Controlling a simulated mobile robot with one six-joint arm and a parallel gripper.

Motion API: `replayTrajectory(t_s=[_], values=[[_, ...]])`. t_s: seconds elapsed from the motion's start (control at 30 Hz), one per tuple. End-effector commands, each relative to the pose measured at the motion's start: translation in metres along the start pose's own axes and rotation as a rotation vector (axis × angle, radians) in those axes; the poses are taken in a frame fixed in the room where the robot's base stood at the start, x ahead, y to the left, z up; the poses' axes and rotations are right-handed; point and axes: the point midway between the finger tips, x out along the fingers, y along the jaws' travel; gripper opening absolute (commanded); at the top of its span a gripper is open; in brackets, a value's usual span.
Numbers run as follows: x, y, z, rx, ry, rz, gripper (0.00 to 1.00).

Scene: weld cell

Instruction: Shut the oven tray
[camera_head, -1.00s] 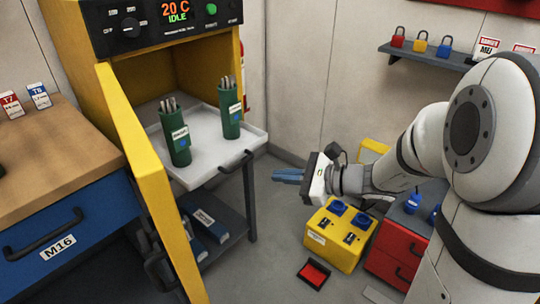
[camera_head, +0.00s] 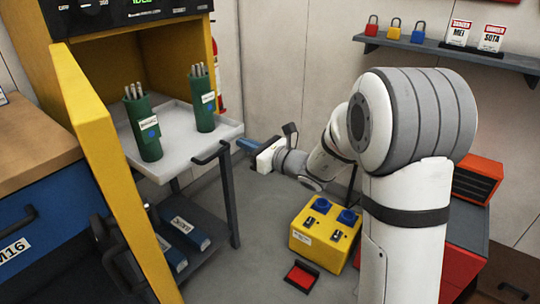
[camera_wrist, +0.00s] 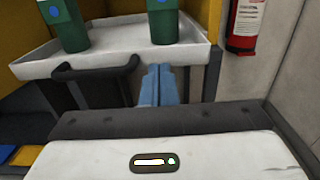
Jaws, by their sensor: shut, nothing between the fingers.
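The oven (camera_head: 140,28) is yellow, and its yellow door (camera_head: 92,135) stands open to the left. The white oven tray (camera_head: 178,167) is pulled out of it, with a black handle (camera_head: 211,154) on its front edge. Two green canisters of rods stand upright on the tray, a left one (camera_head: 143,130) and a right one (camera_head: 203,100). My gripper (camera_head: 243,143) is shut and empty, close to the tray's front right corner. In the wrist view the blue fingertips (camera_wrist: 159,83) are together, right of the handle (camera_wrist: 95,72) and near the tray's front edge (camera_wrist: 110,55). Contact cannot be told.
A lower shelf (camera_head: 190,240) with blue packages is under the tray. A yellow box (camera_head: 325,237) and a red pad (camera_head: 302,276) are on the floor. A blue drawer cabinet (camera_head: 45,210) is at left. A fire extinguisher (camera_wrist: 245,25) hangs behind right. Floor before the tray is clear.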

Motion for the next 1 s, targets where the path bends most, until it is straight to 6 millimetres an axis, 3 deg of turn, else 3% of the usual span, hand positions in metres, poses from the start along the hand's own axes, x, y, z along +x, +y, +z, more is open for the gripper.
replayTrajectory(t_s=[0.13,0.37,0.57,0.6,0.67,0.77,1.0], values=[[0.020,0.000,-0.002,0.000,0.000,0.001,0.00],[0.031,0.000,0.000,-0.001,0.000,0.001,0.00],[0.031,0.000,0.000,0.000,0.000,0.001,0.00],[0.005,-0.022,0.000,-0.001,0.001,-0.014,0.00],[0.020,-0.008,0.000,0.001,0.000,-0.001,0.00],[0.029,-0.003,0.000,0.000,0.000,0.001,0.00],[0.043,-0.012,-0.001,0.000,0.000,-0.021,0.00]])
